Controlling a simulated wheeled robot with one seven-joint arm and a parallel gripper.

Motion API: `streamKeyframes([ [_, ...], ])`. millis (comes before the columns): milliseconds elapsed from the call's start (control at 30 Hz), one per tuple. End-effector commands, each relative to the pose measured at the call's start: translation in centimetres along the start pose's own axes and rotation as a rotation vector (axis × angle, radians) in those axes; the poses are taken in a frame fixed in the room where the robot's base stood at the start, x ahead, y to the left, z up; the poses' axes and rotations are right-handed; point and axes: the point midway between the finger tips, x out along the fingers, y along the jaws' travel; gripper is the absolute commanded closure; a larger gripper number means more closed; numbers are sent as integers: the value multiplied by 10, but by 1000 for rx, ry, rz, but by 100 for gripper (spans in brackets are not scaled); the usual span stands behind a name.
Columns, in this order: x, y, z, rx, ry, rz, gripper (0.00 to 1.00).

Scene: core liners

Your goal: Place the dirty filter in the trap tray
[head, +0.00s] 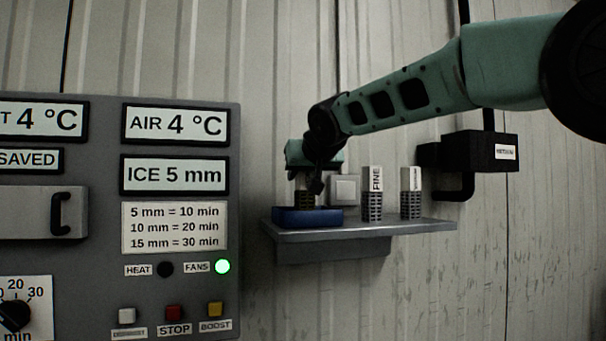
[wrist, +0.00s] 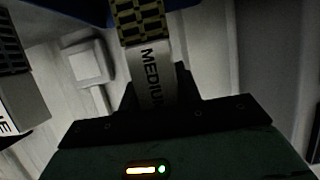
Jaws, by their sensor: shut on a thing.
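My gripper (head: 308,184) is shut on a filter (head: 304,200) above the blue tray (head: 308,217) at the left end of the shelf. In the wrist view the filter (wrist: 150,75) has a pale band reading MEDIUM and a yellowish mesh end. My gripper's jaws (wrist: 158,95) close around the pale band. The filter's lower end is at the tray's rim in the head view. I cannot tell whether it touches the tray floor. Part of the blue tray (wrist: 75,8) shows at the top of the wrist view.
A filter marked FINE (head: 372,196) and another filter (head: 411,194) stand upright on the grey shelf (head: 390,228), right of the tray. A pale square plate (head: 345,190) is on the wall behind. A black box (head: 475,152) is at the right, the control panel (head: 190,272) at the left.

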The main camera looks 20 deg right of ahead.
Motion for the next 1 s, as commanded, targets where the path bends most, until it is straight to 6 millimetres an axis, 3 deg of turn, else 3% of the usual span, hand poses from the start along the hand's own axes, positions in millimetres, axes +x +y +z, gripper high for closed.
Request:
streamKeyframes([
  [67,1,0,2,0,1,0,92],
  [100,1,0,1,0,0,0,55],
  [133,1,0,1,0,-1,0,47],
  [167,1,0,1,0,-1,0,45],
  [567,-7,0,0,1,1,-2,45],
  [1000,-92,0,2,2,2,-2,45],
])
